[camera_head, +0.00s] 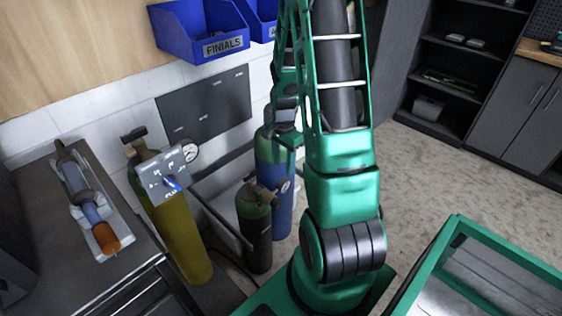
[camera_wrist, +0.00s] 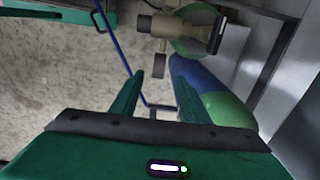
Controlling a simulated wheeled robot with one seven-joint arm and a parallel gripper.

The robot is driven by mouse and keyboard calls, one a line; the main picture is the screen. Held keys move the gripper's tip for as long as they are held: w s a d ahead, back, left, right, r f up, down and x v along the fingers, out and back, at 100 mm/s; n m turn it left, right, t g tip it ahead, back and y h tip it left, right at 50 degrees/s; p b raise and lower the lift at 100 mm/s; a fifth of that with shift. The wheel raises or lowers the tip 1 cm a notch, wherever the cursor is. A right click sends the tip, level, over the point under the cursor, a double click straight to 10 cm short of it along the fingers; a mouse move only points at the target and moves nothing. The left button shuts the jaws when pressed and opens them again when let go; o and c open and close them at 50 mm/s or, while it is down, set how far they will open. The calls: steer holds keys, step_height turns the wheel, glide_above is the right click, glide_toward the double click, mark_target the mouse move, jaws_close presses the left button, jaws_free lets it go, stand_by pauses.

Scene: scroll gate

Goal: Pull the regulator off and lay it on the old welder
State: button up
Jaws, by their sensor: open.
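In the wrist view a tan, brass-like fitting with dark knobs (camera_wrist: 165,27), perhaps the regulator, sits beyond my fingertips. It is beside a green and blue cylinder (camera_wrist: 200,75). My gripper (camera_wrist: 168,68) is open with nothing between its fingers, apart from the fitting. Round gauges show near the yellow cylinder (camera_head: 180,235) and near a dark, green-topped cylinder (camera_head: 258,238).
A blue cylinder (camera_head: 283,195) stands behind my arm. Blue bins (camera_head: 200,28) hang on the wall. A green-rimmed tray (camera_head: 480,245) is at lower right. Open floor (camera_head: 430,180) lies right.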

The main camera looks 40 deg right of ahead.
mark_target(286, 185)
step_height(286, 185, down, 10)
steer(key=shift+r, duration=0.1)
stand_by(0.4)
jaws_close()
stand_by(0.3)
steer(key=shift+s, duration=0.95)
stand_by(0.6)
steer(key=shift+s, duration=0.35)
steer(key=shift+s+d, duration=0.1)
steer(key=shift+s, duration=1.1)
